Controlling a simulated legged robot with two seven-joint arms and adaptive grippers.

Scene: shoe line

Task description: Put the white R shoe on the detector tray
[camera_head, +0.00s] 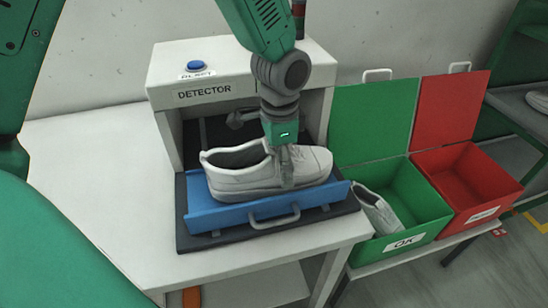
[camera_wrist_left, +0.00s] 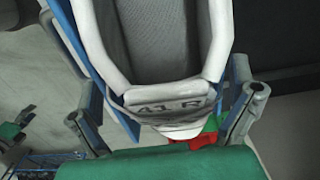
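The white shoe (camera_head: 247,173) rests upright on the blue detector tray (camera_head: 233,215), with its opening to the left and its toe to the right. In the left wrist view, the shoe's opening (camera_wrist_left: 170,45) and a "41 R" label (camera_wrist_left: 174,107) show close up. My left gripper (camera_head: 287,172) reaches down over the middle of the shoe, with a finger in front of its near side. In the left wrist view its fingers (camera_wrist_left: 170,112) stand wide on either side of the shoe, with gaps showing. My right gripper is not in view.
The detector housing (camera_head: 190,58) with a blue button stands behind the tray on a white table (camera_head: 95,165). To the right are an open green OK box (camera_head: 424,207) holding another shoe (camera_head: 378,209), and an empty open red box (camera_head: 482,185). The table's left side is clear.

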